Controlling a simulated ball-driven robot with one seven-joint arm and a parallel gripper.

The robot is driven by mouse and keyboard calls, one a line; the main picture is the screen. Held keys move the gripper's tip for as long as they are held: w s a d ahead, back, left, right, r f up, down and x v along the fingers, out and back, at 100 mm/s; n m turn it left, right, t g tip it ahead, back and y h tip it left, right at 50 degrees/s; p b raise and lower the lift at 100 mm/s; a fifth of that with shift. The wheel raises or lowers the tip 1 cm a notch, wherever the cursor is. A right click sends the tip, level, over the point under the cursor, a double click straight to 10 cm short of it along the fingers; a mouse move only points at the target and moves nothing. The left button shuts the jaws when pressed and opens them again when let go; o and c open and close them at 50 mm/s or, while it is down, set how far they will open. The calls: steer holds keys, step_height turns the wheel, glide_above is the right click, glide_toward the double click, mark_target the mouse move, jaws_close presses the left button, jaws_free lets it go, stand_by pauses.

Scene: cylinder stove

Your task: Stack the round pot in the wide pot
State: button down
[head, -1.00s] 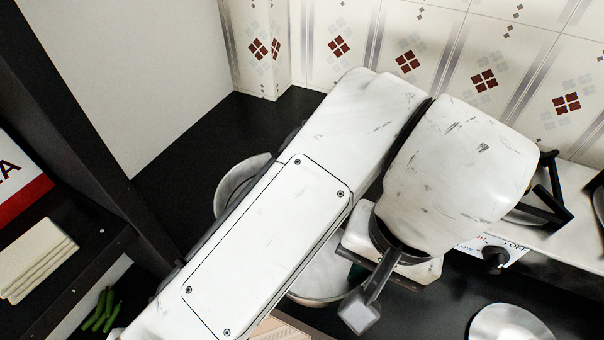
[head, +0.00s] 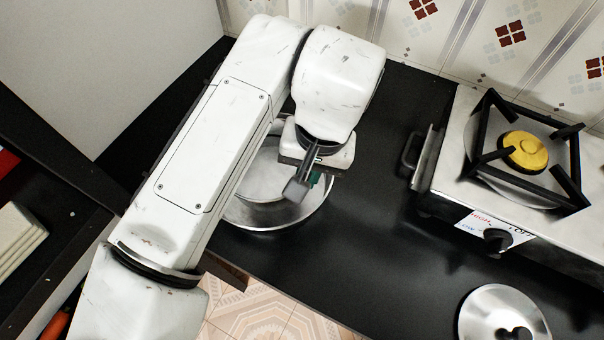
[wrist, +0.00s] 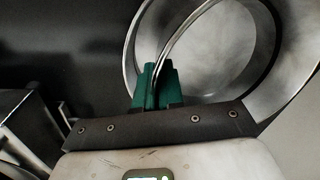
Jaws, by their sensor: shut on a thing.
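My gripper (head: 312,182) is shut on the rim of a metal pot, which I take for the round pot (head: 265,172). In the wrist view its green fingers (wrist: 156,88) clamp the thin rim of the round pot (wrist: 222,45). The wide pot (head: 312,222) lies below and around the round pot, and its broader rim shows on the near and right sides. In the wrist view the wide pot (wrist: 296,82) also curves around it. My arm hides the pots' left side. I cannot tell whether the round pot touches the wide pot's bottom.
A stove with a yellow burner (head: 524,152) and black grate stands at right, with a dark handle (head: 412,152) on its left side. A metal lid (head: 504,318) lies at the front right. Black counter (head: 375,225) between pots and stove is clear. A dark shelf (head: 60,215) stands at left.

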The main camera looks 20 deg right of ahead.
steer(key=w+f, duration=0.2)
steer(key=f, duration=0.1)
steer(key=shift+w, duration=0.2)
steer(key=shift+w+f, duration=0.25)
steer(key=shift+f, duration=1.5)
steer(key=shift+f, duration=0.35)
steer(key=c, duration=1.3)
jaws_free()
steer(key=shift+o, duration=0.2)
steer(key=r, duration=0.4)
steer(key=d+r, duration=0.1)
steer(key=r, duration=0.3)
steer(key=s+r, duration=0.1)
steer(key=r, duration=0.3)
steer(key=shift+d+r+p, duration=0.3)
steer(key=shift+p, duration=0.1)
